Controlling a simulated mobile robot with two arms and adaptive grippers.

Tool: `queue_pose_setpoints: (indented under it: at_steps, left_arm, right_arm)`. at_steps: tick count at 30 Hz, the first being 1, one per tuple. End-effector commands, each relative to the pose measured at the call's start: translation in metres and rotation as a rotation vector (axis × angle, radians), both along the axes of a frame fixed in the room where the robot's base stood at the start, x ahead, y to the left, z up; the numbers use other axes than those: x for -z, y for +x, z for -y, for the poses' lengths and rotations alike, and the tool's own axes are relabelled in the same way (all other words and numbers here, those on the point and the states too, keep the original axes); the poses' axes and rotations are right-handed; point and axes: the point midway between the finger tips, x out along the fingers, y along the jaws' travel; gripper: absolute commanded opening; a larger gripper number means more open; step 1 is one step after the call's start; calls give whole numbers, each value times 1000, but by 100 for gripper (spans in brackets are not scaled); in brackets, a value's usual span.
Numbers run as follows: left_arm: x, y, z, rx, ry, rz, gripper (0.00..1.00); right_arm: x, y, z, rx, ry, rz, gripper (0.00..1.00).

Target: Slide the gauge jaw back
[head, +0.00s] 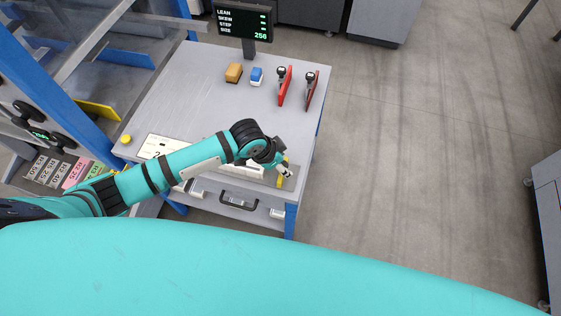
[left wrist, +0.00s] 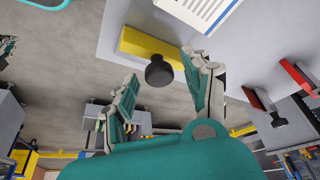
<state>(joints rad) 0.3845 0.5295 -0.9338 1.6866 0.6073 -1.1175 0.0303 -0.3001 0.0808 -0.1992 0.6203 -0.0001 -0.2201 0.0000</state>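The gauge jaw is a yellow bar (left wrist: 150,46) with a black round knob (left wrist: 159,72), in the upper middle of the left wrist view. In the head view a bit of the yellow jaw (head: 280,181) shows at the table's near right corner, partly hidden by my left gripper (head: 286,169). In the left wrist view the two fingers of my left gripper (left wrist: 159,66) are spread, with the knob between their tips. Gaps show on both sides of the knob, so I see no grip on it. My right gripper is not in view.
The grey table (head: 180,90) carries an orange block (head: 234,72), a blue and white block (head: 257,76) and two red tools (head: 284,88) at the back. A display (head: 243,22) stands behind them. A white printed sheet (head: 160,148) lies under my left arm. Open floor lies right.

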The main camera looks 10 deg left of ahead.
Motion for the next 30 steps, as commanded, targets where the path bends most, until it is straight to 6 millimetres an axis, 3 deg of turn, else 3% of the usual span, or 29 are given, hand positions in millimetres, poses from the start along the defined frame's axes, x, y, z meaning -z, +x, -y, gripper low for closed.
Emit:
queue_pose_setpoints:
  at_steps: [11,24,30]
  left_arm:
    - [-7,-2,-3,0,1,-1,52]
    - [-87,-24,-26,1,1,3,52]
    - [-107,-30,-32,0,1,-1,52]
  right_arm:
    - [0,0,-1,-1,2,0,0]
    - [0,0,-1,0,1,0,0]
    - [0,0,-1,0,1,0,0]
